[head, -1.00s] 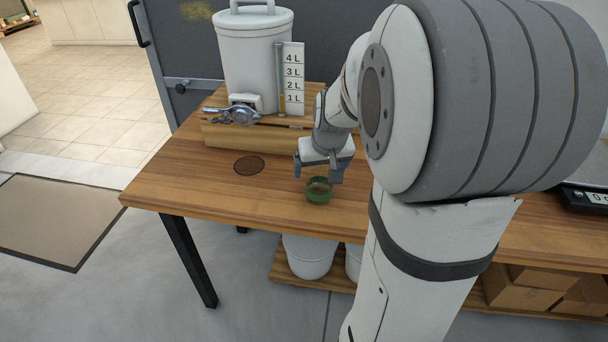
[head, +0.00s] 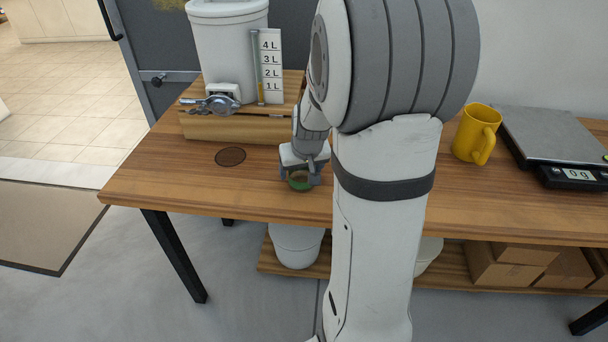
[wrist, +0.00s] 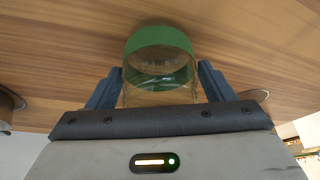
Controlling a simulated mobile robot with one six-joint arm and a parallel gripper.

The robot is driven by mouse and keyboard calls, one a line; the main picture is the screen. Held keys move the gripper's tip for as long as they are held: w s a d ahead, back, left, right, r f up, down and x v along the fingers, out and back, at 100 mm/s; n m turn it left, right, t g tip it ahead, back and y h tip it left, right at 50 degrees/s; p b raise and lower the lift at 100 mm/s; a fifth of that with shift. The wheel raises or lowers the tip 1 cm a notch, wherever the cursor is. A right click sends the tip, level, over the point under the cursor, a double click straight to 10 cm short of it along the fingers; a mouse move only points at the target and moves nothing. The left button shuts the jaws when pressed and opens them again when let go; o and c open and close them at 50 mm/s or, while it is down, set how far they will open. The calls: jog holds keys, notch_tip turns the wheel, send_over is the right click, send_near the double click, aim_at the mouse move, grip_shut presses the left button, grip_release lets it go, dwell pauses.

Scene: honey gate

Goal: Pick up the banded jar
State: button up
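The banded jar (head: 299,182) is a small clear glass jar with a wide green band, standing on the wooden table near its front edge. In the wrist view the jar (wrist: 160,68) sits between my two fingers, its green band toward the top of the picture. My gripper (head: 300,173) is lowered around the jar, one finger on each side. In the wrist view my gripper (wrist: 160,78) looks open, with a narrow gap between each finger and the glass. My fingers and wrist hide part of the jar in the head view.
A white tank (head: 232,50) with a metal valve (head: 215,104) and a litre scale (head: 271,68) stands on a wooden stand behind. A dark round mark (head: 230,157) lies left of the jar. A yellow mug (head: 474,134) and a scale (head: 560,140) are at right.

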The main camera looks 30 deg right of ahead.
jog(key=c, duration=0.8)
jog(key=shift+r, duration=0.1)
